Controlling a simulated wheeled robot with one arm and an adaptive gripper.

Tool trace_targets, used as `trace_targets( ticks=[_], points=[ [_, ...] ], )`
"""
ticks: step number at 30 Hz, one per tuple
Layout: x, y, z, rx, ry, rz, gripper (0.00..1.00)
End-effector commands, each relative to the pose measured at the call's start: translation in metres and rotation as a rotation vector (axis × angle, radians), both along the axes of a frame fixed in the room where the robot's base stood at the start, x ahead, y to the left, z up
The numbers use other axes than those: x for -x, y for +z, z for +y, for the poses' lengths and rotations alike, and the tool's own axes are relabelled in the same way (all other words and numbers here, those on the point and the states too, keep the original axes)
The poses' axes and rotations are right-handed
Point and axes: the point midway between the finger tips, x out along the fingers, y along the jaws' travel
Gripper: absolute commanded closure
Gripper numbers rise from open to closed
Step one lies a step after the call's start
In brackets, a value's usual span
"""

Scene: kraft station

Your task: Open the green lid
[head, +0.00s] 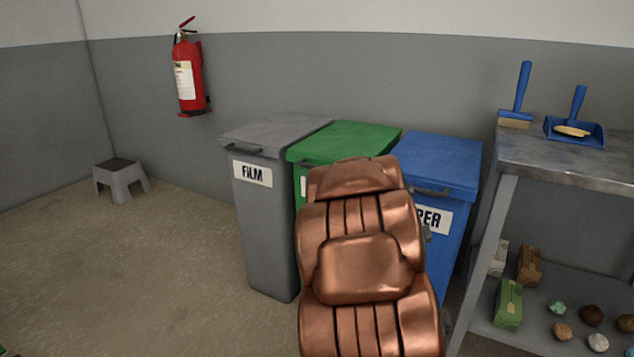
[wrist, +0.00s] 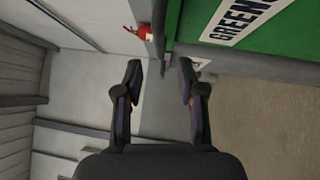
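The green lid (head: 347,139) lies shut on the green bin (head: 298,180), which stands between a grey bin and a blue bin. My copper-coloured arm hides most of the green bin's front and the lid's front edge in the head view. In the wrist view the green bin (wrist: 225,55) fills the upper right, with a white label turned on its side. My gripper (wrist: 160,72) is open and empty, its two fingers apart. A dark narrow bar (wrist: 160,40), seemingly the lid's handle, shows between and beyond the fingertips; I cannot tell the distance or any contact.
The grey FILM bin (head: 262,205) stands left of the green bin and the blue bin (head: 445,165) right of it. A fire extinguisher (head: 188,75) hangs on the wall.

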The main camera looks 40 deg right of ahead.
Motion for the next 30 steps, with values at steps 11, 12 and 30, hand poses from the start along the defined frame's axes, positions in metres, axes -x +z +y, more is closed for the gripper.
trace_targets(
  ticks=[11,12,30],
  points=[
    [-0.013,0.0,-0.008,0.014,0.003,-0.009,0.61],
    [-0.016,0.001,-0.009,0.015,0.003,-0.011,0.61],
    [-0.066,0.01,-0.036,0.015,0.002,-0.009,0.61]
  ],
)
